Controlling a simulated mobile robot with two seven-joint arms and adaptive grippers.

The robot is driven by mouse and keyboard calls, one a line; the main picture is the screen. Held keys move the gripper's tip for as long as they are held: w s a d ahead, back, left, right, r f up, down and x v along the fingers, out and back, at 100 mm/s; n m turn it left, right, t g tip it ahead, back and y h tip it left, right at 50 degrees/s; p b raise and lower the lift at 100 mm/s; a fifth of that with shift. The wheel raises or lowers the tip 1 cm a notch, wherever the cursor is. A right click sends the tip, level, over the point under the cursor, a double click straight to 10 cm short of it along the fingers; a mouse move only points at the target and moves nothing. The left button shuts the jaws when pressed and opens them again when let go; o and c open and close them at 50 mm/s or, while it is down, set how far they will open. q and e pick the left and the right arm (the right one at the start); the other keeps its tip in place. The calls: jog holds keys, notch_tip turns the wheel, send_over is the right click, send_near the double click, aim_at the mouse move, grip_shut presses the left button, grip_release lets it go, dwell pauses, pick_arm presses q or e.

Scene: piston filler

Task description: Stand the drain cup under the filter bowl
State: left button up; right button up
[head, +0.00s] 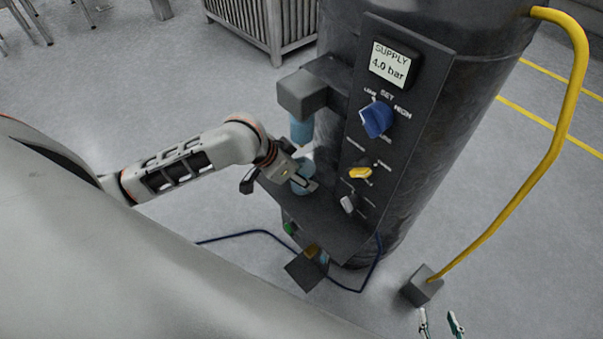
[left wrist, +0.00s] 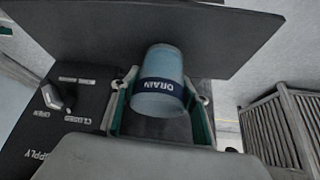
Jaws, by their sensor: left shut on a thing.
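The drain cup (head: 303,172) is a light blue cup with a dark band. In the left wrist view the cup (left wrist: 165,72) has the band's word DRAIN upside down. My left gripper (head: 303,182) is shut on it, with a finger on either side. The filter bowl (head: 301,131) is a blue cylinder hanging under a grey block on the column. The cup is below the bowl and over the dark shelf (head: 325,223); I cannot tell whether it touches the shelf. My right gripper (head: 440,325) shows only its spread fingertips at the bottom edge, with nothing between them.
The panel beside the cup carries a SUPPLY display (head: 391,64), a blue knob (head: 377,119), a yellow handle (head: 360,173) and a pale lever (head: 348,204). A pedal (head: 307,270) with a blue hose is on the floor. A yellow pipe (head: 533,180) stands at the right.

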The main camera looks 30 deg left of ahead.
pick_arm(q)
jog(key=o, duration=1.1)
jog(key=shift+f, duration=0.15)
jog(key=shift+o, duration=0.2)
jog(key=shift+a+r, duration=0.1)
jog(key=shift+r, duration=0.2)
jog(key=v, duration=1.1)
jog(key=shift+s+r, duration=0.2)
jog(key=shift+r, duration=0.05)
